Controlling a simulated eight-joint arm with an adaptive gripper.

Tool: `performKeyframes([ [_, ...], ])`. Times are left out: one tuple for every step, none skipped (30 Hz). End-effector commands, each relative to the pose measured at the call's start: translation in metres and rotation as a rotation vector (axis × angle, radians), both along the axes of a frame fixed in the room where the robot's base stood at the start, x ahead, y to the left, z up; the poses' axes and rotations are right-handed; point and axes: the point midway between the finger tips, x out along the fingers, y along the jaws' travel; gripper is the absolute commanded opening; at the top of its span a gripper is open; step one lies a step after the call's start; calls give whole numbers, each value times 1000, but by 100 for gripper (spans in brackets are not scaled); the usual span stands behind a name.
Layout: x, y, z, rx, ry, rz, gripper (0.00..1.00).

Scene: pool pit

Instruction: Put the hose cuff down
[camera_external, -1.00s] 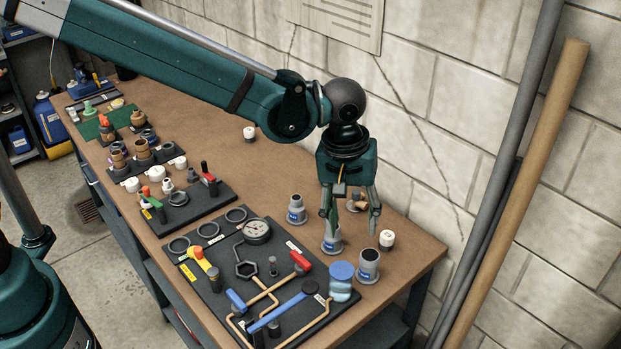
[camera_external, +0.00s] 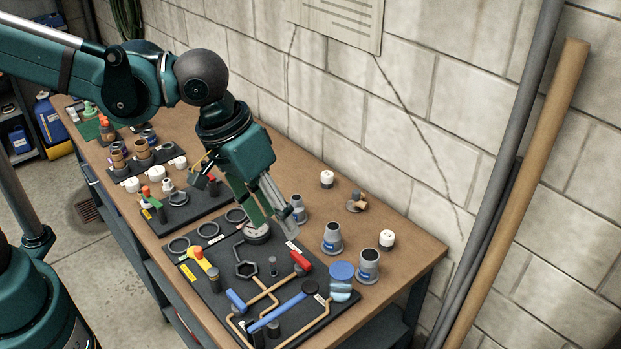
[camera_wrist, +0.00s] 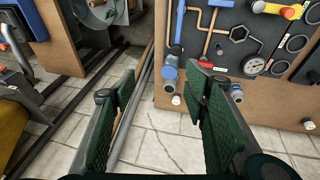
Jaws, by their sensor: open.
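Three grey hose cuffs with blue labels stand upright on the brown bench top near the wall. The middle hose cuff (camera_external: 332,238) stands alone, with nothing touching it. Another cuff (camera_external: 368,265) is nearer the front right, and a third cuff (camera_external: 299,206) is farther back, partly hidden by a fingertip. My gripper (camera_external: 279,220) is open and empty, tilted over the gauge side of the dark board. In the wrist view, its fingers (camera_wrist: 160,80) are spread wide with nothing between them; one grey cuff (camera_wrist: 237,92) shows beyond the right finger.
The dark board (camera_external: 215,309) holds a gauge (camera_external: 257,234), pipes and valve handles. White caps (camera_external: 387,238) (camera_external: 327,179) and a brass fitting (camera_external: 357,202) lie near the wall. Bare bench surrounds the middle cuff.

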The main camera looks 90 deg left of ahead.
Motion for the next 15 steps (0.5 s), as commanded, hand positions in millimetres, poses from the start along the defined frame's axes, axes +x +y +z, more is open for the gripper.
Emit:
performKeyframes([
  [-10, -6, 3, 9, -8, -27, 45],
  [-15, -9, 5, 13, -13, -43, 45],
  [-22, -13, 7, 21, -21, -65, 45],
  [-27, -15, 8, 26, -27, -80, 45],
  [-32, -18, 9, 32, -32, -98, 45],
  [-39, -22, 10, 40, -38, -118, 45],
  [-44, -24, 11, 45, -44, -135, 45],
  [-48, -27, 13, 51, -49, -150, 45],
  [-55, -31, 14, 59, -57, -172, 45],
  [-60, -33, 15, 65, -62, -188, 45],
  [-65, -36, 15, 71, -67, -205, 45],
  [-72, -39, 16, 79, -74, -225, 45],
  [-77, -41, 16, 86, -80, -241, 45],
  [-82, -44, 16, 91, -85, -256, 45],
  [-89, -47, 17, 100, -92, -278, 45],
])
